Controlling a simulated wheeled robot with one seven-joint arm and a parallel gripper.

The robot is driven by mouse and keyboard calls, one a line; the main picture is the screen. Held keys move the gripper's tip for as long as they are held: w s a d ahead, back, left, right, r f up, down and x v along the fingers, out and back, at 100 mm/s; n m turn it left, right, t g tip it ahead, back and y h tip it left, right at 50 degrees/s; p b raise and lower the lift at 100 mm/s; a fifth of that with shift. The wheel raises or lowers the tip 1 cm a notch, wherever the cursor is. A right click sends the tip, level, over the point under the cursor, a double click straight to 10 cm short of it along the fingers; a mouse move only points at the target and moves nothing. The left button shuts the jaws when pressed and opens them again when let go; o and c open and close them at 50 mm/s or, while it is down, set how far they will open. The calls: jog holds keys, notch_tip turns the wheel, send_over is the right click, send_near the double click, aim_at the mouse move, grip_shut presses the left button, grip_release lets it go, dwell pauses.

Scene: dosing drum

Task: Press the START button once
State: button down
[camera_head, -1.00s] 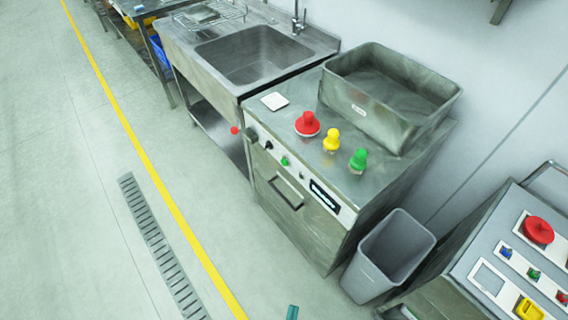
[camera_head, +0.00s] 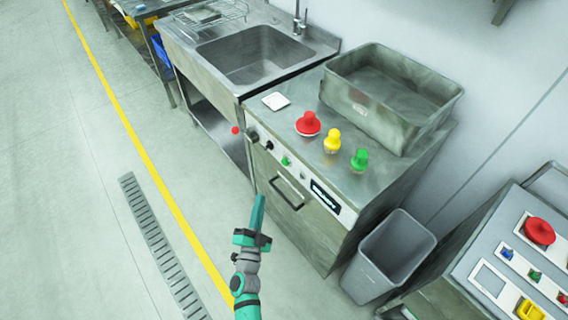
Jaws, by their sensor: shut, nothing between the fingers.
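A small green button (camera_head: 286,160) sits on the front control strip of the steel cabinet (camera_head: 300,222). A second green button (camera_head: 534,275) is on the sloped console (camera_head: 485,258) at the lower right. No START label is readable on either. My gripper (camera_head: 259,199) is shut and empty, with teal fingers pointing up the picture. It is in front of the cabinet, below and left of the cabinet's green button and apart from it in the picture.
Red (camera_head: 308,124), yellow (camera_head: 332,140) and green (camera_head: 359,160) knobbed pieces stand on the cabinet top beside a metal bin (camera_head: 385,112). A door handle (camera_head: 287,191) projects below the control strip. A grey waste bin (camera_head: 388,262) stands to the right. The left floor is clear.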

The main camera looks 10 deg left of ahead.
aim_at(285, 162)
jog(key=w+a+r, duration=0.1)
jog(key=w+a, duration=0.2)
jog(key=w, duration=0.2)
jog(key=shift+w+r+m, duration=0.2)
jog(key=shift+w+m, duration=0.2)
jog(key=w+d, duration=0.5)
jog(key=w, duration=0.2)
jog(key=shift+d, duration=0.15)
jog(key=shift+w+d, duration=0.1)
dwell(2.0)
jog(key=shift+w+d, duration=0.15)
jog(key=shift+w, duration=0.05)
jog(key=shift+w+d, duration=0.35)
jog(key=shift+w, duration=0.1)
dwell(1.2)
jog(key=shift+s, duration=0.1)
jog(key=shift+s+a, duration=0.55)
jog(key=shift+s, duration=0.15)
